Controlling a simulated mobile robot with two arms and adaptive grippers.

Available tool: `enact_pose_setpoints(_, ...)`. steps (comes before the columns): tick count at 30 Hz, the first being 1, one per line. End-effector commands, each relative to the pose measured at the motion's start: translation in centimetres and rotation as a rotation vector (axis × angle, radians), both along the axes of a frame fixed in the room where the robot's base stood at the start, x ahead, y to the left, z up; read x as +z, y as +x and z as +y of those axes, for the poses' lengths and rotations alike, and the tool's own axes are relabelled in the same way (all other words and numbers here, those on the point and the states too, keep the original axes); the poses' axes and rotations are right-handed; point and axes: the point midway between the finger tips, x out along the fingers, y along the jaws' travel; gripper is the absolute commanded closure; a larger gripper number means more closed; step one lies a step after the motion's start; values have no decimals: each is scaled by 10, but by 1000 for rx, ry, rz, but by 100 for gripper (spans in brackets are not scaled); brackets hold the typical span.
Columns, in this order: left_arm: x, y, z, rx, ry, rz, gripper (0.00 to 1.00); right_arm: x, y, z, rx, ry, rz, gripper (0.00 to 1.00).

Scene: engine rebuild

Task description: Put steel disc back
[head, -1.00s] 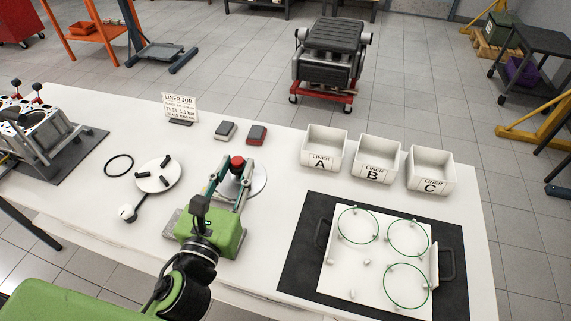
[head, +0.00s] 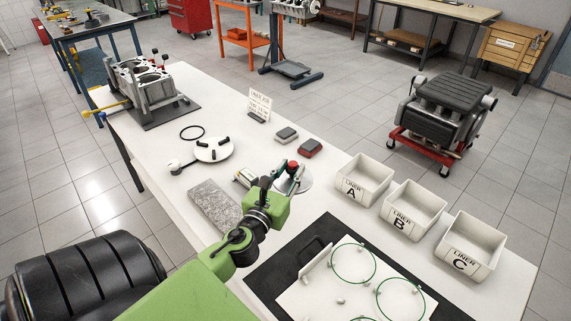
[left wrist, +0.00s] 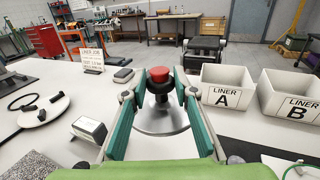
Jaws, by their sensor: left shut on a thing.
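The steel disc (head: 307,185) is a flat, shiny round plate near the middle of the white bench. It has a dark knob with a red top (head: 293,164). My left gripper (head: 288,178) is around the knob, partly hidden by its own green body in the head view. In the left wrist view the steel disc (left wrist: 160,121) lies below the two teal fingers, and my left gripper (left wrist: 160,90) is shut on the knob. I cannot tell whether the disc touches the bench. My right gripper is out of view.
Bins A (head: 363,181), B (head: 412,208) and C (head: 469,246) stand at right. A grey stone slab (head: 214,203) and a small labelled block (head: 243,178) are left of the gripper. A round white plate (head: 214,153), black ring (head: 192,131) and engine block (head: 140,85) are farther left.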

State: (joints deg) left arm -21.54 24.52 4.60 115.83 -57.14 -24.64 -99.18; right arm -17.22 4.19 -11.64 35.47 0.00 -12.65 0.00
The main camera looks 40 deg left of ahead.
Motion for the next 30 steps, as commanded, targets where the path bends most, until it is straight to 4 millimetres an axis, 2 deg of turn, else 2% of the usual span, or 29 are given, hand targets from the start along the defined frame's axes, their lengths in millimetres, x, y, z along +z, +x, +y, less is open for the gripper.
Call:
enact_pose_setpoints(1, -4, 5, 28, 38, 9, -6, 100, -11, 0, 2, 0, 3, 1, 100)
enact_pose_setpoints(3, -4, 9, 65, 94, 10, -5, 100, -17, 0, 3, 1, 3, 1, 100)
enact_pose_setpoints(9, 7, 13, 156, 235, 7, -5, 100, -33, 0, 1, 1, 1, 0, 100)
enact_pose_setpoints(12, 14, 11, 186, 284, 5, -5, 100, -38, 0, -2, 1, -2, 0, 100)
enact_pose_setpoints(15, 20, 9, 206, 316, 4, -3, 100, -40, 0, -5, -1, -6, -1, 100)
enact_pose_setpoints(20, 21, 14, 213, 336, -3, -4, 100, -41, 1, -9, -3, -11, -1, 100)
enact_pose_setpoints(23, 15, 27, 203, 335, -4, -6, 100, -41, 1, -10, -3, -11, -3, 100)
enact_pose_setpoints(30, -11, 72, 171, 335, -7, -5, 100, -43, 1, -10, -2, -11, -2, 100)
